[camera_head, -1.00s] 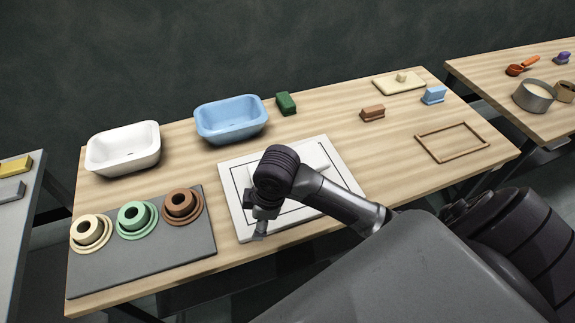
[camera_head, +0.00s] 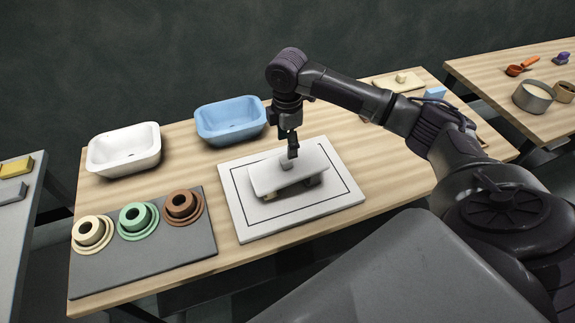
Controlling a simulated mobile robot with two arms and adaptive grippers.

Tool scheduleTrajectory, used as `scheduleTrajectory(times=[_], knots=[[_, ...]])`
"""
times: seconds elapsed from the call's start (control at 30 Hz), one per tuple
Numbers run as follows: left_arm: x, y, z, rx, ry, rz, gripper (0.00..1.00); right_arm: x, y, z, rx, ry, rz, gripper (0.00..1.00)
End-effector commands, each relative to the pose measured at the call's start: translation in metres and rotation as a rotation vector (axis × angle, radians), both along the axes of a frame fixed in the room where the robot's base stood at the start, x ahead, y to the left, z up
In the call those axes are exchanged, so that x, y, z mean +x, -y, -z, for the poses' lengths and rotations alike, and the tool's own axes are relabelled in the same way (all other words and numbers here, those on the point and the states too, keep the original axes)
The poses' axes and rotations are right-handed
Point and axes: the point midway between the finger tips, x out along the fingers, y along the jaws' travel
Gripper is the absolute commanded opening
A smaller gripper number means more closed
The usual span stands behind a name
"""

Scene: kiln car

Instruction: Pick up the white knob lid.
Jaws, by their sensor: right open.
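The white knob lid (camera_head: 307,174) is a flat white slab with a small knob (camera_head: 286,161) on top. It rests a little above the white board (camera_head: 239,218), which has a black outline, and small blocks show under its edge. My right gripper (camera_head: 292,154) points down at the knob, with its fingertips at or just above it. Its jaws are open, and the gap between them is hard to see from here. I cannot tell whether the fingers touch the knob. My left gripper is not in view.
A white basin (camera_head: 124,150) and a blue basin (camera_head: 231,122) stand at the back left. A grey mat (camera_head: 150,265) with cream, green and brown ringed pieces lies at the front left. A beige knobbed slab (camera_head: 385,84) lies at the back right. My right arm covers the table's right part.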

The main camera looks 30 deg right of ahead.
Motion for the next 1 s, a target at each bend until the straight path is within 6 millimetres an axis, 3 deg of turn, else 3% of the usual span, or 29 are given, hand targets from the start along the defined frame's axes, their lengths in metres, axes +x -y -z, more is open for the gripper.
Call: scheduleTrajectory(times=[0.27, 0.6, 0.87, 1.0], knots=[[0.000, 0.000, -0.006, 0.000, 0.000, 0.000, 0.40, 0.000, 0.000, 0.023, 0.000, -0.001, 0.001, 0.62], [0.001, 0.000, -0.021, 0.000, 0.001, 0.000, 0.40, 0.003, 0.003, 0.067, -0.001, 0.000, 0.000, 0.62], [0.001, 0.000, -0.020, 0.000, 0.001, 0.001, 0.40, 0.004, 0.003, 0.071, 0.000, 0.002, -0.001, 0.62], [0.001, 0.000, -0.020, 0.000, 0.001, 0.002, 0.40, 0.004, 0.003, 0.071, 0.000, 0.002, 0.000, 0.41]])
